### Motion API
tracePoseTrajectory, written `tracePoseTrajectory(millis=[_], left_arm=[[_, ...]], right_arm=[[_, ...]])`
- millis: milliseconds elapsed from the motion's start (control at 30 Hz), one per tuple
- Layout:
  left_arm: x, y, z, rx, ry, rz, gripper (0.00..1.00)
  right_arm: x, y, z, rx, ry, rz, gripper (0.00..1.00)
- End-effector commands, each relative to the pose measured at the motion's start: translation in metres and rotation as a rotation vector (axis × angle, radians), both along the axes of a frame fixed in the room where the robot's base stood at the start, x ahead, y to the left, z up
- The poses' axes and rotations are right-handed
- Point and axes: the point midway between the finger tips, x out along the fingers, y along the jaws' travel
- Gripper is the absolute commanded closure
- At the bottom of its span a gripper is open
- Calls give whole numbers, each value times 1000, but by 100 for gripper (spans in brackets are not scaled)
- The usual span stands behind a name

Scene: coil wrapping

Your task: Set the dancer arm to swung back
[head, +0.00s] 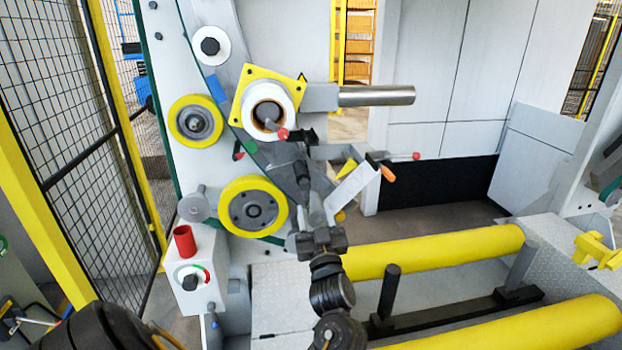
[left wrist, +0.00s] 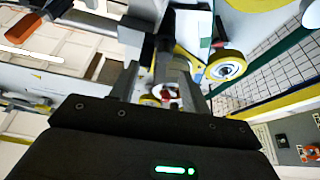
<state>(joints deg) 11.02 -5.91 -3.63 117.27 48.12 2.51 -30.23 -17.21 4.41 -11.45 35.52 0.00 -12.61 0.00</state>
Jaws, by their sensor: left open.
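Two red-tipped parts show on the wrapping machine in the head view: a short red knob (head: 282,133) in front of the white roll (head: 268,105), and a thin rod with a red ball (head: 415,156) to its right. I cannot tell for sure which belongs to the dancer arm. My left gripper (head: 312,205) reaches up just below the roll and overlaps the machine's grey arm parts. It is open. In the left wrist view, a red knob (left wrist: 167,94) shows between the open fingers (left wrist: 165,80), apparently untouched. My right gripper is not in view.
Yellow wheels (head: 197,121) and (head: 252,208) sit left of my gripper. An orange handle (head: 387,173) and a steel bar (head: 376,96) stick out to the right. A control box (head: 194,278) stands lower left. Yellow rollers (head: 433,253) lie lower right, with a dark upright post (head: 389,291).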

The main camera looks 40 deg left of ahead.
Motion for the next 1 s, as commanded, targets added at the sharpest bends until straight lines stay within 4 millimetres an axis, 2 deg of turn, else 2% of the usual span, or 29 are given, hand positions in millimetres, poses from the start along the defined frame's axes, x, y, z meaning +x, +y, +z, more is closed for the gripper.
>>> tracePoseTrajectory(millis=[100, 200, 600, 800, 1000], left_arm=[[2, 10, 5, 3, 1, 6, 53], [9, 22, 12, 4, 3, 7, 53], [50, 71, 37, 2, 5, 1, 53], [58, 80, 40, 1, 3, 0, 53], [59, 81, 40, 1, 4, -1, 53]], right_arm=[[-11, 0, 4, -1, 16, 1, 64], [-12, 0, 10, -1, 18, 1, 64], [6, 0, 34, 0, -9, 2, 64], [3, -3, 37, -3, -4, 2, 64], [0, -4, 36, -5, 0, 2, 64]])
